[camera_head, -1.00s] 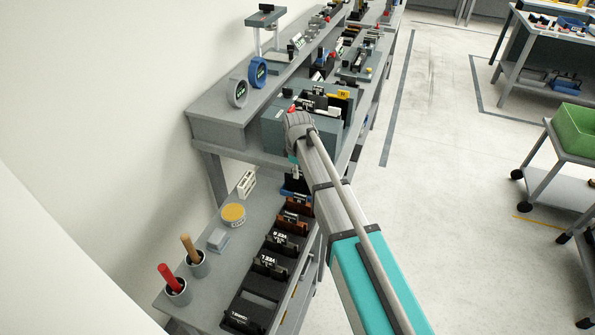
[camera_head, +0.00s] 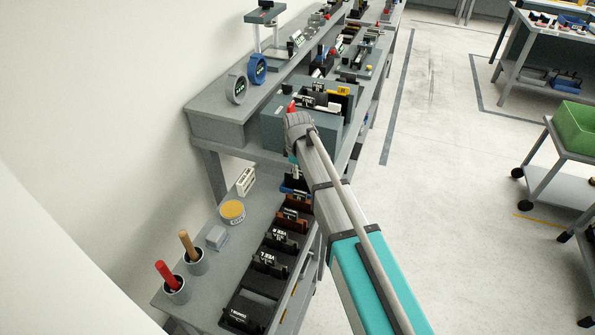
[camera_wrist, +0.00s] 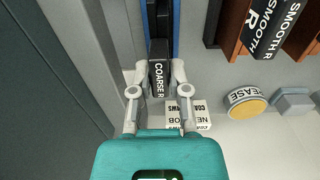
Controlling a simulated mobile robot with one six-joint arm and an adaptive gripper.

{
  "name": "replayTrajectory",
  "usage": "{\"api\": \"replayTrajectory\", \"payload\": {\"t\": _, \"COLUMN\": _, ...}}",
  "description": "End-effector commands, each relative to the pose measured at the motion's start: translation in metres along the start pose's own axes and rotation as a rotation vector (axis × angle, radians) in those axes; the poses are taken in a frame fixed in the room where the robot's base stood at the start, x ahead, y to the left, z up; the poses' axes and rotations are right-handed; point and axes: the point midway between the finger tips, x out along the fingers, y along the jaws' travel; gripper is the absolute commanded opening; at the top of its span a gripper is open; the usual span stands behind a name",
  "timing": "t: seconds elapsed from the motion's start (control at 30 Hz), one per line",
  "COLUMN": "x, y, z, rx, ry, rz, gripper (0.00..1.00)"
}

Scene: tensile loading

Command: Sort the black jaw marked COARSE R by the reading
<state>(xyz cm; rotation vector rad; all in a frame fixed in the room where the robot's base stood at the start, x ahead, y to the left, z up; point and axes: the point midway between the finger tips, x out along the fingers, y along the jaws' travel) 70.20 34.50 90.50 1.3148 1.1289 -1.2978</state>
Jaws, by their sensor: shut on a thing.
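The black jaw marked COARSE R (camera_wrist: 159,82) is between the two fingertips of my gripper (camera_wrist: 157,90) in the wrist view, and the gripper is shut on it. The jaw's far end lines up with a blue holder (camera_wrist: 176,28); I cannot tell whether it rests in it or is clear above it. In the head view the blue holder (camera_head: 291,188) shows beside my forearm at the far end of the lower bench's row of holders. My fingers and the held jaw are mostly hidden there.
A white lettered block (camera_wrist: 188,114), a grease tin (camera_wrist: 246,102) and a grey block (camera_head: 217,237) are near.

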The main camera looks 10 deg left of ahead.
Motion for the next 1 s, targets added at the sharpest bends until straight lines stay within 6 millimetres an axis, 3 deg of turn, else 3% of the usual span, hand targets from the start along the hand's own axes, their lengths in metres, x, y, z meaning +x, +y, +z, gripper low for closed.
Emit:
{"api": "replayTrajectory", "payload": {"t": 0.53, "x": 0.0045, "y": -0.0003, "z": 0.0001, "rx": 0.0, "ry": 0.0, "rz": -0.001, "gripper": 0.0}}
{"api": "replayTrajectory", "payload": {"t": 0.57, "x": 0.0046, "y": -0.0003, "z": 0.0002, "rx": 0.0, "ry": 0.0, "rz": -0.001, "gripper": 0.26}}
{"api": "replayTrajectory", "payload": {"t": 0.77, "x": 0.0046, "y": -0.0003, "z": 0.0002, "rx": 0.0, "ry": 0.0, "rz": 0.0, "gripper": 0.63}}
{"api": "replayTrajectory", "payload": {"t": 1.0, "x": 0.0046, "y": -0.0001, "z": 0.0001, "rx": 0.0, "ry": 0.0, "rz": 0.0, "gripper": 0.63}}
